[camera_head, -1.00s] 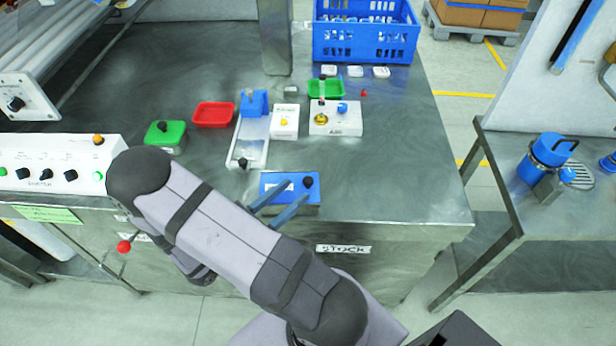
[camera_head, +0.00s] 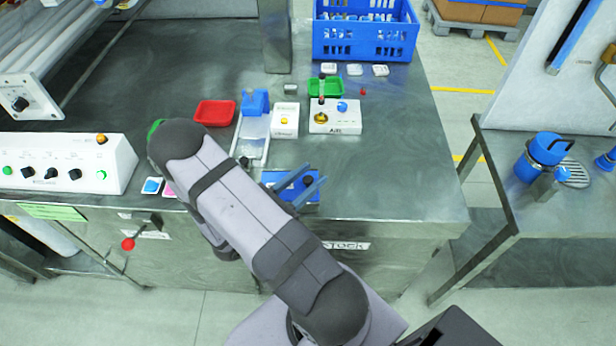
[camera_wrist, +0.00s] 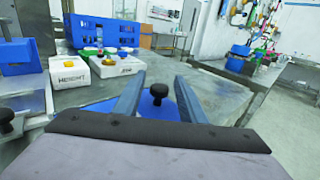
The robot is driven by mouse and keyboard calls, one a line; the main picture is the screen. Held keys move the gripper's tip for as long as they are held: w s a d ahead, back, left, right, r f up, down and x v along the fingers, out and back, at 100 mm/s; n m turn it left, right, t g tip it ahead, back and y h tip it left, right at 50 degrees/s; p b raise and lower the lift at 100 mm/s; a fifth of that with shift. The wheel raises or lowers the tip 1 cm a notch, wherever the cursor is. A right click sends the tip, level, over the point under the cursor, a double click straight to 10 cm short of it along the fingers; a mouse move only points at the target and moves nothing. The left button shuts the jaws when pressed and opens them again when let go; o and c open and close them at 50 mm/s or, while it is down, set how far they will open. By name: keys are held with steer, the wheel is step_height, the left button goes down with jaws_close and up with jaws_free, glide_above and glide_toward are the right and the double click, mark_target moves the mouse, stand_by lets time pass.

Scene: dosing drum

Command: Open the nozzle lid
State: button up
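A blue block with a black knob on top (camera_head: 308,182) sits near the table's front edge, partly hidden by my fingers; I take it to be the lidded nozzle part, though no label confirms this. In the wrist view the black knob (camera_wrist: 158,92) stands upright over a blue surface (camera_wrist: 100,108), framed between my two fingers. My gripper (camera_head: 306,181) is open and empty, low over the blue block. It also shows in the wrist view (camera_wrist: 160,80), with a wide gap between the fingers. I cannot tell whether the fingertips reach past the knob. The blue surface looks flat.
Behind stand a white box with a yellow knob (camera_head: 335,125), another white box (camera_head: 285,130), a green tray (camera_head: 325,96), a red tray (camera_head: 214,112) and a blue crate (camera_head: 365,42). A control panel (camera_head: 60,165) is at left. The table's right side is clear.

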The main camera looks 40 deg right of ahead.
mark_target(271, 186)
jaws_close()
steer(key=w+a, duration=0.3)
steer(key=w+a+b, duration=0.1)
steer(key=w+a, duration=0.2)
steer(key=a, duration=0.1)
steer(key=shift+w+a, duration=0.2)
steer(key=shift+o, duration=0.9)
jaws_free()
steer(key=a+b, duration=0.1)
steer(key=a, duration=0.3)
steer(key=a+b, duration=0.1)
steer(key=a, duration=0.1)
steer(key=shift+s+f+b, duration=0.1)
steer(key=shift+s+b, duration=0.15)
steer(key=shift+b, duration=0.1)
steer(key=shift+s+a, duration=0.1)
steer(key=shift+a, duration=0.55)
steer(key=shift+s+d, duration=0.1)
